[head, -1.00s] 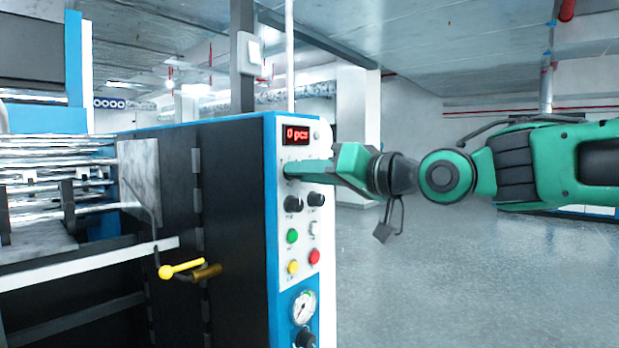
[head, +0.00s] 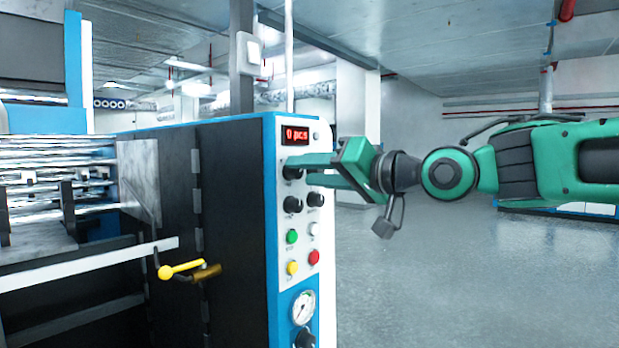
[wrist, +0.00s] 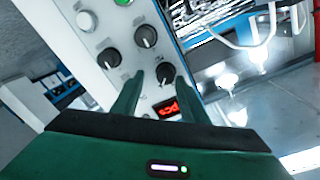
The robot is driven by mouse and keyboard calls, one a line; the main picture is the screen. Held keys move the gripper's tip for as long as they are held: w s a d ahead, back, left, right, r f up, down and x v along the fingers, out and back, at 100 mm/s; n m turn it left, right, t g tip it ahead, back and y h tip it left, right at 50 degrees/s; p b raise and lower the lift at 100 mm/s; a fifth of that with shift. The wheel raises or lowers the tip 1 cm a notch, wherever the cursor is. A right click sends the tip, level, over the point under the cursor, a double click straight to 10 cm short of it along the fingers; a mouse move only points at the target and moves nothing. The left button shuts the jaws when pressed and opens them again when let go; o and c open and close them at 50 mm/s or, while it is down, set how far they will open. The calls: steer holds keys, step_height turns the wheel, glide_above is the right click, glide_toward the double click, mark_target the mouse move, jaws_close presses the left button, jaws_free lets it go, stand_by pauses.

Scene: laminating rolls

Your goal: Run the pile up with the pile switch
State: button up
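A machine's control panel (head: 307,215) carries several black rotary switches, and their labels are too small to read, so I cannot tell which is the pile switch. My gripper (head: 297,168) reaches the panel from the right, just below the red "0 pcs" display (head: 296,135). In the wrist view my gripper (wrist: 164,73) has its two fingers apart, with one black switch (wrist: 166,74) between the tips. That switch also shows in part behind the fingers in the head view (head: 292,173). I cannot tell whether the fingers touch it.
Lower on the panel are more black knobs (head: 292,204), a green button (head: 292,236), a yellow one (head: 292,267), a red one (head: 314,257) and a pressure gauge (head: 304,307). A yellow-ended lever (head: 180,269) sits left. The floor at right is clear.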

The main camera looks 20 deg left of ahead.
steer(key=shift+s+a+f, duration=0.1)
steer(key=shift+s, duration=0.2)
steer(key=v, duration=1)
steer(key=shift+d, duration=0.4)
steer(key=shift+w, duration=0.1)
steer(key=w+d+f+m+h, duration=0.1)
steer(key=d+f+m+h, duration=0.35)
steer(key=d+f, duration=1)
steer(key=w+d+f+m+h, duration=0.1)
steer(key=d+f+m+h, duration=0.1)
steer(key=d+f+h, duration=1.2)
steer(key=s+d+f+m+g+y, duration=0.1)
steer(key=s+d+f+g+y, duration=0.1)
steer(key=s+d, duration=0.45)
steer(key=s+d+f+m+g+y, duration=0.1)
steer(key=s+d+f+m, duration=0.15)
steer(key=d, duration=0.65)
steer(key=s+d+f+m+g, duration=0.1)
steer(key=s+d+f+g, duration=0.1)
steer(key=s, duration=0.6)
steer(key=s+d+f+m+g, duration=0.1)
steer(key=s+d+f+g, duration=0.2)
steer(key=s, duration=0.5)
steer(key=shift+s+f, duration=0.3)
steer(key=shift+f, duration=0.45)
